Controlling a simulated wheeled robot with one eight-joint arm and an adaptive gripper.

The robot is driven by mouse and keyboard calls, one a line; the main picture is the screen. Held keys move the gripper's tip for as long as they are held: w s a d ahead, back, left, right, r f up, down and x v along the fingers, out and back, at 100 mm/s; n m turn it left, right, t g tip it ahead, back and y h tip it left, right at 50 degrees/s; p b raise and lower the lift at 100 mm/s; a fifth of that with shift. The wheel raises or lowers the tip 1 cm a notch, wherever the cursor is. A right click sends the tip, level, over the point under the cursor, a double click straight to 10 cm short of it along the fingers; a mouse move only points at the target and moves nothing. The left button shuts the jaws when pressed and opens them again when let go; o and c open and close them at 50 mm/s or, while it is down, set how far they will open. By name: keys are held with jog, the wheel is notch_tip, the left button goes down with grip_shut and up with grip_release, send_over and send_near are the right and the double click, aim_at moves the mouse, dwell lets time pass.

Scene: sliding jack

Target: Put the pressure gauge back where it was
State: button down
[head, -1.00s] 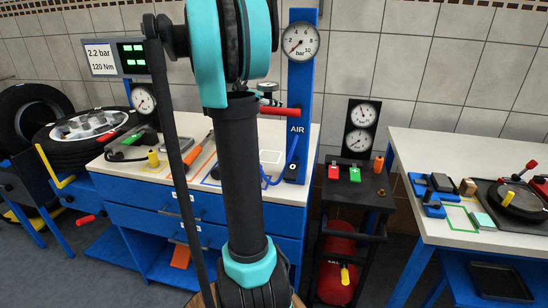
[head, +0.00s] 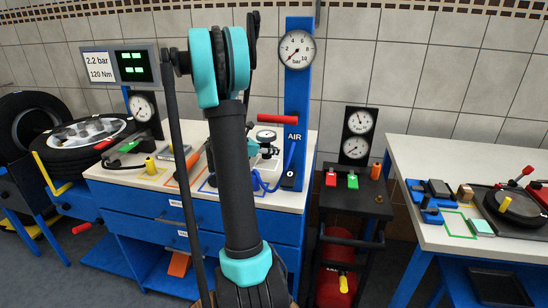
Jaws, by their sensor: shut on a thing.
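The pressure gauge (head: 266,136), small with a round pale dial, is at the back of the left workbench (head: 160,184), just left of the blue AIR post (head: 297,100). My gripper (head: 263,151) is at the gauge, shut on it and mostly hidden behind my own dark arm link. The gauge is low, close to the bench top. I cannot tell whether it touches the surface. A blue outline (head: 206,186) shows on the bench to the left of my arm link; its middle is hidden.
A blue hose (head: 262,184) runs by the AIR post, with a red handle (head: 277,119) above the gauge. A yellow piece (head: 150,166) and an orange-handled tool (head: 188,165) lie left. A black cart (head: 355,205) and a second bench (head: 440,165) stand right.

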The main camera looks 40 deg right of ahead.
aim_at(274, 162)
jog(key=shift+f, duration=1.5)
jog(key=c, duration=1.3)
grip_release()
jog(key=shift+f, duration=0.1)
jog(key=shift+w+a+r, duration=0.1)
jog(key=shift+a+r, duration=0.15)
jog(key=v, duration=1.1)
jog(key=shift+a+r, duration=0.1)
jog(key=shift+a, duration=0.1)
jog(key=shift+a, duration=0.1)
